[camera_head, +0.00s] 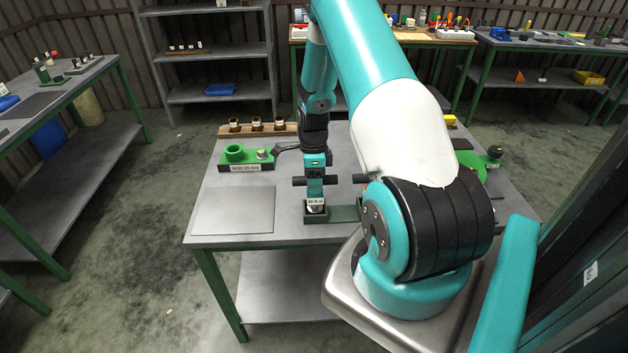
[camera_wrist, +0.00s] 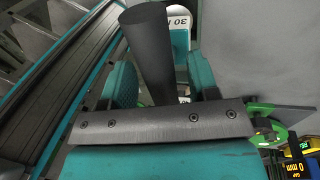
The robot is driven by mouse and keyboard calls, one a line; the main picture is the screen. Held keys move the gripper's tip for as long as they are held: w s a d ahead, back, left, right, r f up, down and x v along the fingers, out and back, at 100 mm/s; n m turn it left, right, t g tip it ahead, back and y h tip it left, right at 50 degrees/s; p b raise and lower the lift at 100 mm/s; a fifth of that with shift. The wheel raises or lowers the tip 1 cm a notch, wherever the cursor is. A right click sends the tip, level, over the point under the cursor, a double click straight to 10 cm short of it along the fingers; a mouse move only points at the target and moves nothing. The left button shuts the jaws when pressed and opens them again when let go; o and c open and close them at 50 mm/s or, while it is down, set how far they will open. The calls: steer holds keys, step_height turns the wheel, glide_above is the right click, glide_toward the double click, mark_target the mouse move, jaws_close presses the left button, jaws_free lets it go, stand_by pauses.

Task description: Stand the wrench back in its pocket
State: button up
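A wrench with a dark crossbar handle (camera_head: 300,181), a teal body and a white "30 N m" label (camera_head: 315,202) stands about upright at the left end of a grey-green holder (camera_head: 343,213). Its silver lower end is at the holder; how deep it sits in the pocket cannot be told. My gripper (camera_head: 315,163) points down at the wrench from above. In the wrist view, the dark bar (camera_wrist: 150,50) runs between my two teal fingers (camera_wrist: 161,85), with the label (camera_wrist: 180,18) beyond it. The fingers are apart on either side; whether they press on the wrench is unclear.
A flat grey mat (camera_head: 233,210) lies left of the holder. My arm hides the table's right middle. Another green part (camera_head: 475,162) is at right.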

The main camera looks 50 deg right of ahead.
steer(key=b+v, duration=0.4)
steer(key=v, duration=0.8)
steer(key=w+a+r+n, duration=0.2)
steer(key=a+r+n, duration=0.4)
steer(key=a, duration=0.4)
steer(key=s+a+r+n+t, duration=0.1)
steer(key=a+r+n, duration=0.1)
steer(key=a+n, duration=0.45)
steer(key=s+a+r+n+t, duration=0.1)
steer(key=s+a+r+n, duration=0.15)
steer(key=a+n, duration=0.4)
steer(key=s+a+r+n+y, duration=0.2)
steer(key=s+a+r+n, duration=0.2)
steer(key=s+a+n, duration=1.1)
steer(key=shift+s+a+r+n, duration=0.25)
steer(key=shift+a+n, duration=0.25)
steer(key=shift+a, duration=0.65)
